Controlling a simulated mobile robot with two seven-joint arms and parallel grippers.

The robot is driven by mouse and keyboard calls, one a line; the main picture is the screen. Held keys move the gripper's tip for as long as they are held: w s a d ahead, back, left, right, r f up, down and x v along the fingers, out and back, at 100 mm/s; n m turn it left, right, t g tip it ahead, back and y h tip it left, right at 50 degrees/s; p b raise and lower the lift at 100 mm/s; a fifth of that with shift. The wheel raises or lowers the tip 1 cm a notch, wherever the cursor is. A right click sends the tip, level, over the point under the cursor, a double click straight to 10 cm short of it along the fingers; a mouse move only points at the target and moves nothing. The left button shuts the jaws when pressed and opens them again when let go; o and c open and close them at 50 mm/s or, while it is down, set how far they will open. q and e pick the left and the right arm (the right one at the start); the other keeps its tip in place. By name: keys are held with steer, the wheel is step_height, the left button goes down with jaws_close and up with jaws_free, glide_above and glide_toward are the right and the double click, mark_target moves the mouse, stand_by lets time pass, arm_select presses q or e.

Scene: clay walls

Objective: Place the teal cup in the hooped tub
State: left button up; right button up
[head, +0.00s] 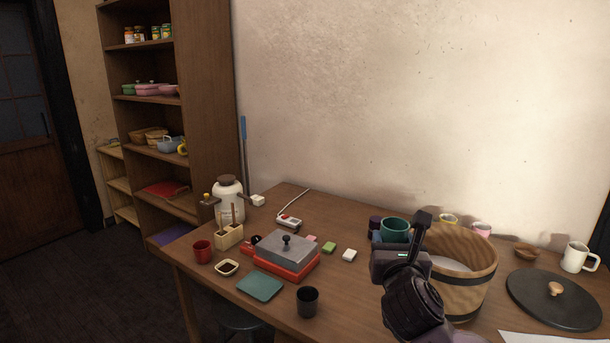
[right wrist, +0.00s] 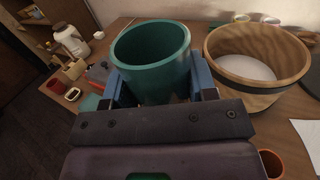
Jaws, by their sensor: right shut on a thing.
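The teal cup (head: 395,226) is upright and held in my right gripper (head: 392,239), above the table and just left of the tub. In the right wrist view, the cup (right wrist: 150,50) sits between the two blue fingers of the gripper (right wrist: 158,80), which are closed on its sides. The hooped tub (head: 476,268) is a wooden bucket with a pale inside, partly hidden behind my right arm. In the right wrist view, the tub (right wrist: 258,96) stands to the right of the cup, apart from it. My left gripper is not in view.
A round dark lid (head: 545,306) with a wooden knob and a white mug (head: 577,257) are right of the tub. Yellow (head: 448,219) and pink (head: 482,229) cups stand behind it. A black cup (head: 307,301), red-based box (head: 287,262) and red cup (head: 203,251) are to the left.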

arm_select(q)
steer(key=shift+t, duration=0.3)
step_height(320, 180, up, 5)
steer(key=p, duration=0.4)
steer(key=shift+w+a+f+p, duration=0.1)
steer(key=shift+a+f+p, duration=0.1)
steer(key=shift+p, duration=0.2)
arm_select(e)
steer(key=s+d+f+y, duration=0.1)
steer(key=s+f, duration=0.2)
steer(key=s, duration=0.7)
steer(key=s+d+f+n+y, duration=0.1)
steer(key=s+f, duration=0.3)
steer(key=s, duration=0.6)
steer(key=shift+d, duration=0.5)
